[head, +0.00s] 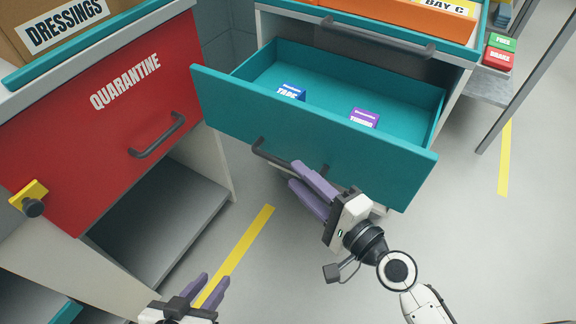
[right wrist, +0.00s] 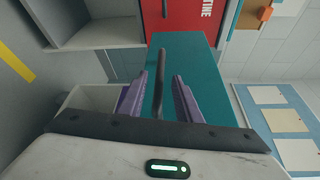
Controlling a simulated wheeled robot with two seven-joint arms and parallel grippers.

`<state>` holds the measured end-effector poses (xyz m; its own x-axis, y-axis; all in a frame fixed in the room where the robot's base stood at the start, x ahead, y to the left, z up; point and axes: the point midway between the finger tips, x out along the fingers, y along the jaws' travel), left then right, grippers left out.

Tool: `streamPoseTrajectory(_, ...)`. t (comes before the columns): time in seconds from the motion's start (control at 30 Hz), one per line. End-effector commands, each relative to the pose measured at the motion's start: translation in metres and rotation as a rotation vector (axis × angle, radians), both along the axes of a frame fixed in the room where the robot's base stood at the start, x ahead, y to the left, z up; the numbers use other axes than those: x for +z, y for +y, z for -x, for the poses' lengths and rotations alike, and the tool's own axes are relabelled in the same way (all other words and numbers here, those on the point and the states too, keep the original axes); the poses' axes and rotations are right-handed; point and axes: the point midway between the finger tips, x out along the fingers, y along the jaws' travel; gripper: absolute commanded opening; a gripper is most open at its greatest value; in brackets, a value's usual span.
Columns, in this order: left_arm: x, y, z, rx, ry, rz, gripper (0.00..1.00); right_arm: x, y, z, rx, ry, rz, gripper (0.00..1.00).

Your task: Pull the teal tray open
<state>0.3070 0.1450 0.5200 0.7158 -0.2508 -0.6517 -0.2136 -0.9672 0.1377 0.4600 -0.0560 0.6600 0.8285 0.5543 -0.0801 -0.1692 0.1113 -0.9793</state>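The teal tray (head: 310,135) is a drawer standing well out of the grey cabinet, with its inside showing. A blue box (head: 291,92) and a purple box (head: 364,118) lie in it. Its dark bar handle (head: 272,154) is on the front panel, partly hidden by my right gripper (head: 298,175). In the right wrist view the handle (right wrist: 160,85) lies between the two purple fingers (right wrist: 159,100), with gaps on both sides. The right gripper is open; contact with the handle is not visible. My left gripper (head: 207,287) is open and empty at the bottom edge, away from the tray.
A red quarantine drawer (head: 110,110) with a dark handle and a yellow latch (head: 28,195) stands shut at left, above an open grey shelf. An orange bay bin (head: 390,20) sits on the cabinet top. Open floor with yellow stripes (head: 237,255) lies in front.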

Motion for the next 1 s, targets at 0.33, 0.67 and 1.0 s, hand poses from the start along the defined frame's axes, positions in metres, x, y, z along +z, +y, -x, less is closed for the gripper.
streamPoseTrajectory(0.33, -0.001, -0.001, -0.002, 0.003, -0.006, 0.007, 0.31, 0.003, -0.020, 0.030, 0.000, -0.001, -0.001, 0.31)
streamPoseTrajectory(0.67, 0.001, -0.001, -0.002, 0.003, -0.010, 0.009, 0.31, 0.003, -0.020, 0.030, 0.000, -0.001, -0.001, 0.31)
streamPoseTrajectory(1.0, 0.000, -0.001, -0.001, 0.003, -0.007, 0.008, 0.31, -0.011, -0.019, 0.041, 0.017, -0.032, 0.131, 0.31)
